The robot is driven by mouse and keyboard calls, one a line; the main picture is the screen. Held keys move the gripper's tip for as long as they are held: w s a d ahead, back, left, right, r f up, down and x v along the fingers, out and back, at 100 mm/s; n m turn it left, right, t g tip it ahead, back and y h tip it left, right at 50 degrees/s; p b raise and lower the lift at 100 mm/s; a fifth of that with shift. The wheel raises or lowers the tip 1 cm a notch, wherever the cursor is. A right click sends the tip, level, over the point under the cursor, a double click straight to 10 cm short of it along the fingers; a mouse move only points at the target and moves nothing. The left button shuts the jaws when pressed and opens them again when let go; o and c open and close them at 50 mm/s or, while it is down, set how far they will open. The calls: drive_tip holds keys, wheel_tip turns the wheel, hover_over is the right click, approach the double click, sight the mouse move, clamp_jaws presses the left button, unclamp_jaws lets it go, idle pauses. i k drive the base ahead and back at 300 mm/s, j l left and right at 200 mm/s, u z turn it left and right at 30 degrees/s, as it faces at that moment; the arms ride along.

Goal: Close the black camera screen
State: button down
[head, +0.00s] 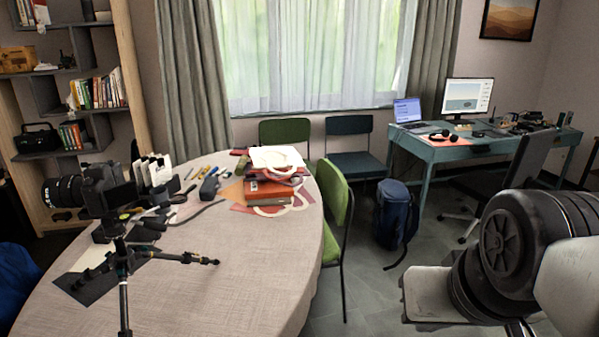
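A black camera (98,178) with a large lens pointing left is mounted on a black tripod (122,290) at the left of the head view. A dark flat panel (120,199) stands out from the camera's right side and looks like its screen, swung away from the body. Its exact angle and hinge are hard to make out at this size. Part of my arm shows at the lower right, far from the camera. My gripper's fingers are not visible.
A round table with a pale cloth (235,295) fills the left. It holds red books (267,193), tools and dark pads. A green chair (336,200) stands at its right edge. A blue backpack (394,215) and a teal desk (480,150) are beyond. Grey floor lies between.

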sight(124, 193)
drive_tip(key=i+l+z, duration=0.1)
drive_tip(key=z, duration=1.55)
drive_tip(key=i+j+z, duration=0.1)
drive_tip(key=z, duration=0.3)
drive_tip(key=j+u, duration=0.1)
drive_tip(key=u, duration=0.4)
drive_tip(key=j+u, duration=0.1)
drive_tip(key=u, duration=0.35)
drive_tip(key=j+u, duration=0.1)
drive_tip(key=u, duration=0.4)
drive_tip(key=i+u, duration=0.1)
drive_tip(key=u, duration=0.35)
drive_tip(key=j+u, duration=0.1)
drive_tip(key=u, duration=0.4)
drive_tip(key=i+u, duration=0.15)
drive_tip(key=u, duration=0.35)
